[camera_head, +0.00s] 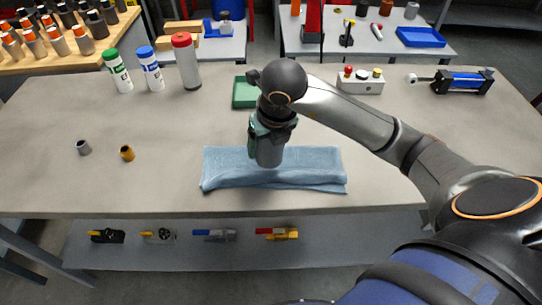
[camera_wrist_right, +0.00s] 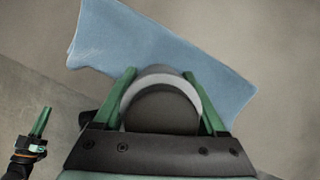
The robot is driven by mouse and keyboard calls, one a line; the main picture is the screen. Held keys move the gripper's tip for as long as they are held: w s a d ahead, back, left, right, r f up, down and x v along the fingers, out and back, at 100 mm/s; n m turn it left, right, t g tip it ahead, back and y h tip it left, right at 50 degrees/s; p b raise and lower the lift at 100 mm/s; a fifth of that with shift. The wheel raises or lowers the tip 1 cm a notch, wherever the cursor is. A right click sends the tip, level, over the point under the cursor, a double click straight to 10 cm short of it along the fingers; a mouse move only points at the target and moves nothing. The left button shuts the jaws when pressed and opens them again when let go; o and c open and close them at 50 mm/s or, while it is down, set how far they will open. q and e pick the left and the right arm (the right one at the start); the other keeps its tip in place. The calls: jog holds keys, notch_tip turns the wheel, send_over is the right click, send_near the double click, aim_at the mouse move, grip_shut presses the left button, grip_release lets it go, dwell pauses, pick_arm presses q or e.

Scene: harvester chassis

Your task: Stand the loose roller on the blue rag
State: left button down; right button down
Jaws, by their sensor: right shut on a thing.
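The blue rag (camera_head: 225,168) lies flat with some folds near the front edge of the workbench, and it also shows in the right wrist view (camera_wrist_right: 125,42). My right gripper (camera_head: 268,136) is above the rag, pointing down, with its green fingers shut on the grey roller (camera_head: 269,153). In the right wrist view the roller's pale round rim (camera_wrist_right: 160,78) sits between the two fingers. The roller looks upright over the middle of the rag. I cannot tell whether its lower end touches the cloth. A part of my left gripper (camera_wrist_right: 36,125) shows at the lower left of the wrist view.
A green tray (camera_head: 240,95) is partly behind my right wrist. A grey cylinder (camera_head: 83,147) and an orange one (camera_head: 127,153) stand at left. Bottles (camera_head: 186,62), a button box (camera_head: 360,82) and a blue cylinder part (camera_head: 464,82) line the back.

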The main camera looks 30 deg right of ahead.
aim_at(271, 159)
jog(key=shift+w+d+f, duration=0.15)
jog(key=shift+d+f, duration=0.25)
jog(key=shift+f, duration=0.1)
notch_tip(271, 159, down, 3)
jog(key=shift+d+f, duration=0.1)
jog(key=shift+f, duration=0.1)
pick_arm(q)
jog(key=shift+r, duration=0.2)
jog(key=shift+f, duration=0.1)
pick_arm(e)
jog(key=shift+f+b, duration=0.4)
jog(key=shift+f, duration=0.05)
pick_arm(q)
jog(key=shift+d+f, duration=0.3)
jog(key=shift+f, duration=0.2)
pick_arm(e)
jog(key=shift+f, duration=0.15)
jog(key=shift+c, duration=2)
grip_release()
jog(key=o, duration=0.4)
pick_arm(q)
jog(key=shift+w+d+r, duration=0.1)
jog(key=shift+w+r, duration=0.1)
jog(key=shift+r, duration=0.1)
